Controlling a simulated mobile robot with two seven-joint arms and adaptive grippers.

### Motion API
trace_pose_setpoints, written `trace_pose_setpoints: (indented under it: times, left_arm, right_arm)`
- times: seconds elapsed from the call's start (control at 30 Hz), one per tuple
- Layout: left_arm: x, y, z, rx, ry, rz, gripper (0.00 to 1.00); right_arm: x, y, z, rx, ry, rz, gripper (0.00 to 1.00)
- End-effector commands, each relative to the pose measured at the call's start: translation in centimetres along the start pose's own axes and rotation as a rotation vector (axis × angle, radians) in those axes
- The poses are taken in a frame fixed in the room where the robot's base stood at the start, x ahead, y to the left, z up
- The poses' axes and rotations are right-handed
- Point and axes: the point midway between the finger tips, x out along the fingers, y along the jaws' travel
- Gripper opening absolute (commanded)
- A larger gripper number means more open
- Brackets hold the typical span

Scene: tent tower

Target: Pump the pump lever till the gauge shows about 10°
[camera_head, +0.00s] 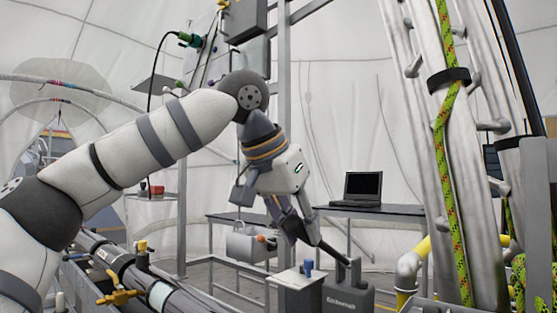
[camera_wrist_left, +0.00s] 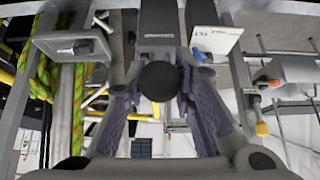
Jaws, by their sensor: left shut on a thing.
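My left gripper (camera_head: 300,228) comes down from the upper left and is shut on the end of the dark pump lever (camera_head: 334,253). In the left wrist view the lever's round black end (camera_wrist_left: 160,81) sits between the two fingers of the gripper (camera_wrist_left: 160,95). The lever slopes down to the right to the grey pump body (camera_head: 347,301), which bears white lettering. Beside it stands a pale box (camera_head: 299,294) with a blue knob; the left wrist view shows a white plate marked TILT (camera_wrist_left: 215,40). I cannot read any gauge angle. My right gripper is not in view.
A laptop (camera_head: 363,187) stands on a dark table (camera_head: 380,210) behind. A grey box (camera_head: 250,245) is left of the pump. Large metal tubes with a green-yellow rope (camera_head: 447,150) rise at the right. Pipes with a brass valve (camera_head: 118,296) lie at the lower left.

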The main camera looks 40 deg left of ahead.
Motion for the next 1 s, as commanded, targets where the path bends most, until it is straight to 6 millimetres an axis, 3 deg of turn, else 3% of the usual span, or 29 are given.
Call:
trace_pose_setpoints:
  times: [1.0]
  left_arm:
    - [2.9,-0.1,4.2,0.000,-0.010,-0.002,0.00]
  right_arm:
    - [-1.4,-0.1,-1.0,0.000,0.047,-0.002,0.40]
